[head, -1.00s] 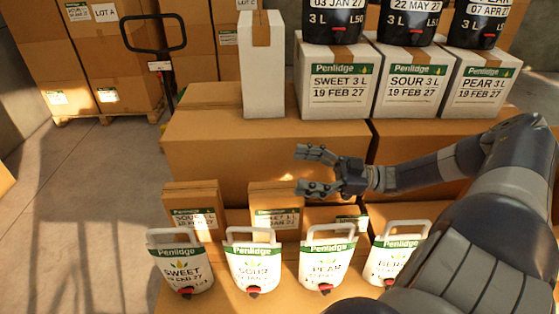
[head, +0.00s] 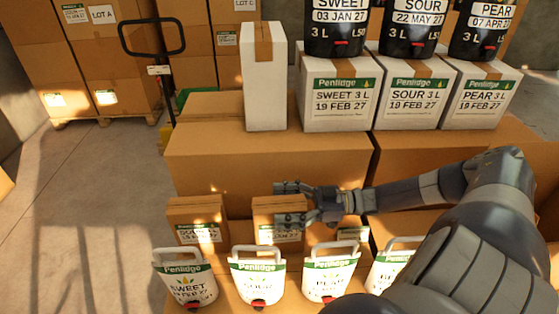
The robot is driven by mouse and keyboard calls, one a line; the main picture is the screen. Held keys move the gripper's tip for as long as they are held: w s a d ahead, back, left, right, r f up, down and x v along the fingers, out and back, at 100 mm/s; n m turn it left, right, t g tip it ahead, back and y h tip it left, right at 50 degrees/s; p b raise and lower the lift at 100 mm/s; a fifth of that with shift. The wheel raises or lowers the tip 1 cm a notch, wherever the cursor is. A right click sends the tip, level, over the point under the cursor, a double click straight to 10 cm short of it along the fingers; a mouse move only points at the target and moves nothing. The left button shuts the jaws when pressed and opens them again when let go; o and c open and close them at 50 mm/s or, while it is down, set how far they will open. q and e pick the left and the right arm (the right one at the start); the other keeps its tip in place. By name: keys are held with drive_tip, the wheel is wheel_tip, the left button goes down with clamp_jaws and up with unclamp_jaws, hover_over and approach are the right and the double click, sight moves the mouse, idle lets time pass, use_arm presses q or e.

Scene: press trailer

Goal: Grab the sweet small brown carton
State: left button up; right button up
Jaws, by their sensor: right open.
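The sweet small brown carton (head: 264,213) stands in the middle of the row of small brown cartons, its white and green label partly covered by my gripper. In the earlier view its label reads as sweet 1 L. My right gripper (head: 280,204) is open, its fingers pointing left. One finger lies across the carton's top edge and the other across its front in the picture. I cannot tell whether they touch it. My left gripper is out of view.
A sour small brown carton (head: 193,213) stands to the left. White pouches, sweet (head: 186,283), sour (head: 258,277) and pear (head: 329,275), stand in front. A large brown box (head: 270,160) is behind, bearing white cartons (head: 338,95). Floor at left is clear.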

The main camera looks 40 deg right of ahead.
drive_tip(key=shift+w+a, duration=0.2)
drive_tip(key=shift+a, duration=0.15)
clamp_jaws()
drive_tip(key=shift+w+d+r, duration=0.1)
